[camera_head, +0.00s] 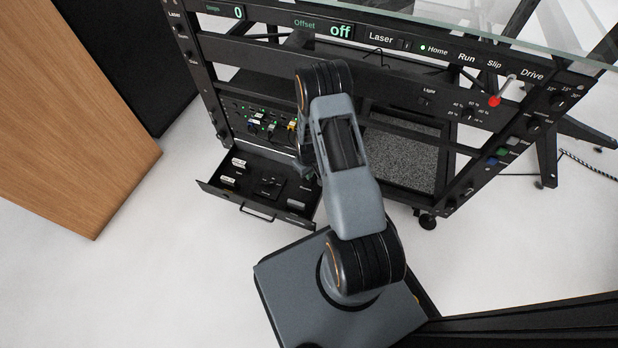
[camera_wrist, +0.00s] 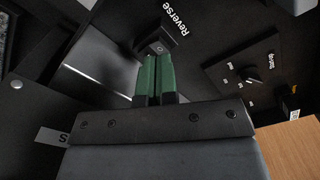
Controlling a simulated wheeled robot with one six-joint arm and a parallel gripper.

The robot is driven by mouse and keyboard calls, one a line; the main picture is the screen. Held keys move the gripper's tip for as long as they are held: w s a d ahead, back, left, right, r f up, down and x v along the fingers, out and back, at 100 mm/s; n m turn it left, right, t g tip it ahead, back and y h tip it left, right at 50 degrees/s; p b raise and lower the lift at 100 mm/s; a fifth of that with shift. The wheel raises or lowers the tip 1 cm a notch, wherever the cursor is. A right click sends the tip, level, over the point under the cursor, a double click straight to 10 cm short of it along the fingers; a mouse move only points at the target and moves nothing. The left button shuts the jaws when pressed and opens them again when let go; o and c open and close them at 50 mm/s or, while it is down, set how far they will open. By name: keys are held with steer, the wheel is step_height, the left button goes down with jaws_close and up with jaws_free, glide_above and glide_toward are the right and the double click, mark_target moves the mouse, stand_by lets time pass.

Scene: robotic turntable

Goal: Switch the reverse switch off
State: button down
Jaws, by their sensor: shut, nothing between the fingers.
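The reverse switch (camera_wrist: 158,46) is a small black rocker beside the white word "Reverse" in the wrist view. A pale round mark shows on its face. My gripper (camera_wrist: 154,60) has green fingertips pressed together, with nothing between them. The tips point at the switch and sit just below it in the picture. I cannot tell whether they touch it. In the head view my gripper (camera_head: 308,172) is mostly hidden by my arm, at the right side of an open black drawer (camera_head: 243,206). The switch's position is too small to read there.
A selector knob (camera_wrist: 252,74) on a plate lies right of the switch in the wrist view. The black rack (camera_head: 205,85) rises behind the drawer, with a red-tipped lever (camera_head: 495,100) at upper right. A wooden panel (camera_head: 75,110) stands at left. Floor left of the drawer is clear.

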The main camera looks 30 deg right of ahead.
steer(key=shift+f+b, duration=1.1)
steer(key=shift+f, duration=0.2)
stand_by(0.5)
steer(key=shift+r, duration=0.1)
steer(key=shift+r+p, duration=2.6)
steer(key=shift+r, duration=0.8)
steer(key=a+r+m+t+p, duration=0.15)
steer(key=r+p, duration=0.65)
steer(key=r, duration=1.1)
steer(key=a+r+n+p, duration=0.1)
steer(key=a+r+p, duration=0.2)
steer(key=r+p, duration=1)
steer(key=s+a+r+p, duration=0.1)
steer(key=s+r+p, duration=0.3)
steer(key=r, duration=0.9)
steer(key=s+a+r+m+t+p, duration=0.1)
steer(key=s+r+p, duration=0.3)
steer(key=r, duration=0.9)
steer(key=s+a+r+m+t+p, duration=0.1)
steer(key=s+a+r+p, duration=0.2)
steer(key=r, duration=1)
steer(key=s+p, duration=0.2)
steer(key=s, duration=0.3)
steer(key=shift+r, duration=0.25)
